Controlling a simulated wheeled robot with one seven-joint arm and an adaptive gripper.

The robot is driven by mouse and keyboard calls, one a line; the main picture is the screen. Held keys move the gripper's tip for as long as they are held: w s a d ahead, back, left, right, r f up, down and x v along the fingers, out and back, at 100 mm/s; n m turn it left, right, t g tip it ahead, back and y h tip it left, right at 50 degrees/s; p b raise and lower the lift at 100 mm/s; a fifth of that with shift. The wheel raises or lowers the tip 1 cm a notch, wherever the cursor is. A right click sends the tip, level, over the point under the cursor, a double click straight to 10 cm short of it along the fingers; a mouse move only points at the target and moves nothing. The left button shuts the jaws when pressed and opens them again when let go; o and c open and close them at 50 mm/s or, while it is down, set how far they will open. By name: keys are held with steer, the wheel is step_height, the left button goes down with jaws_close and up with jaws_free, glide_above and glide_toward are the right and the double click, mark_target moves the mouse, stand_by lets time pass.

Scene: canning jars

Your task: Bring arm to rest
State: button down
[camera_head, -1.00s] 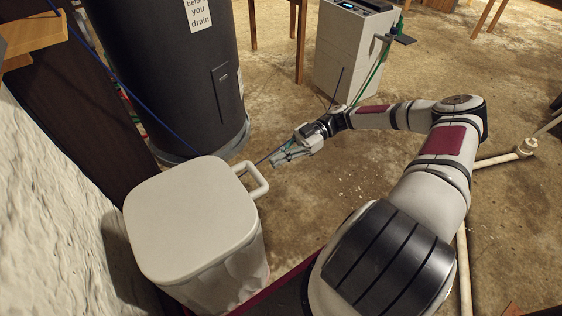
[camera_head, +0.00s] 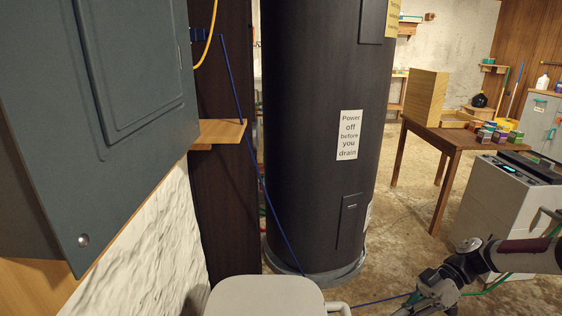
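My arm enters from the right edge and reaches left, low in the head view. My gripper (camera_head: 428,302) is at its end near the bottom edge, beside the white lidded bin (camera_head: 265,297). The gripper is partly cut off by the frame and small, so whether its fingers are open or shut cannot be made out. I see no object held in it.
A tall black tank (camera_head: 310,190) with a paper sign (camera_head: 349,135) stands behind the bin. A grey wall cabinet (camera_head: 100,100) is at left. A white machine (camera_head: 505,205) stands right, near my arm. A wooden table (camera_head: 450,140) bears several small boxes.

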steer(key=s+a+r+m+h, duration=0.3)
steer(key=s+r+m+h, duration=0.25)
steer(key=r, duration=0.45)
steer(key=s+a+r+m+h, duration=0.2)
steer(key=s+r+m+h, duration=0.35)
steer(key=r, duration=0.55)
steer(key=s+a+r+m+t+h, duration=0.1)
steer(key=s+a+r+m+t, duration=0.15)
steer(key=s, duration=0.55)
steer(key=s+a+r+m+t, duration=0.1)
steer(key=s+r+m+t, duration=0.15)
steer(key=s, duration=0.55)
step_height(320, 180, up, 30)
steer(key=t+p, duration=0.3)
steer(key=p, duration=2.6)
steer(key=shift+s+d+r+m+t, duration=0.15)
steer(key=shift+s+r+m+t, duration=0.05)
steer(key=shift+r+m+t, duration=0.1)
